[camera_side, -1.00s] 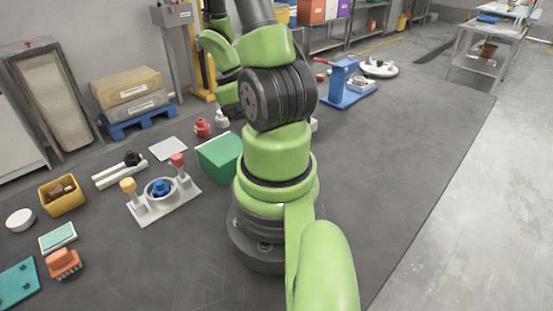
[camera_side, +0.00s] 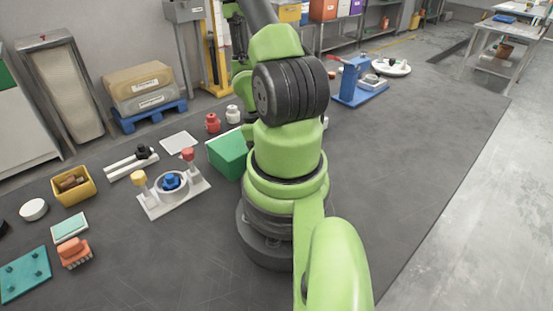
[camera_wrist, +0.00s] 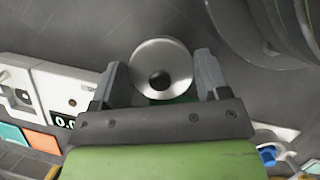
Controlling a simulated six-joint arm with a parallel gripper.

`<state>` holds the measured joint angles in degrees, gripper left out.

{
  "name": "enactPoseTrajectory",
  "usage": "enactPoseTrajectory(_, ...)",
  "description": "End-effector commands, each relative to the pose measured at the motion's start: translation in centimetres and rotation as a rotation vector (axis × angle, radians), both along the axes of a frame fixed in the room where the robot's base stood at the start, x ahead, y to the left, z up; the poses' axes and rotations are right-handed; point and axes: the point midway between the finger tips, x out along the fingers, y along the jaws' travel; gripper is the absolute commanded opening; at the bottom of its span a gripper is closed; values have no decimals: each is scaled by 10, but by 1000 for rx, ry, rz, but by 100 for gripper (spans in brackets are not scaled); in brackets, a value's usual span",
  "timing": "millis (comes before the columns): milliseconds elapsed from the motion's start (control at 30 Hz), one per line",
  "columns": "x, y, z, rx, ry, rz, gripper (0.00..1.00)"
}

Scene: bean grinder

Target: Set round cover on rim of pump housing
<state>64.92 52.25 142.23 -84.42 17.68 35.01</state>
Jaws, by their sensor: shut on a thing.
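A round silver cover (camera_wrist: 178,62) with a dark centre hole sits between the two fingers of my gripper (camera_wrist: 160,78) in the wrist view. The gripper is shut on it. In the side view, the pump housing (camera_side: 159,189) appears to be the pale ring around a blue part, on a white plate with yellow-topped and red-topped posts. Its ring stands open at the top. A blue part in a pale ring (camera_wrist: 268,155) shows at the lower right of the wrist view; I cannot tell for sure that it is the same housing. My gripper is hidden behind my arm in the side view.
A green box (camera_side: 228,153) stands between the housing plate and my base. A yellow bin (camera_side: 73,196), an orange brush (camera_side: 73,252) and a teal plate (camera_side: 27,274) lie left. A blue stand (camera_side: 358,84) is at the back right. The right of the mat is clear.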

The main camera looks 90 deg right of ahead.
Motion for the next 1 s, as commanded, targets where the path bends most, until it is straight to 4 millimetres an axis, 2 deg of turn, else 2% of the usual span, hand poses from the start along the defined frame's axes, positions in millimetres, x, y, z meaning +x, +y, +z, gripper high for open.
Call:
enactPoseTrajectory(200, 0, 0, -17, 2, 0, 1, 40)
enactPoseTrajectory(600, 0, 0, -21, 1, 1, -2, 40)
enactPoseTrajectory(633, 0, 0, -22, 0, 0, -1, 71)
enactPoseTrajectory(733, 0, 0, -21, -1, 0, -2, 94)
enactPoseTrajectory(1000, 0, 0, -21, -1, 0, -2, 95)
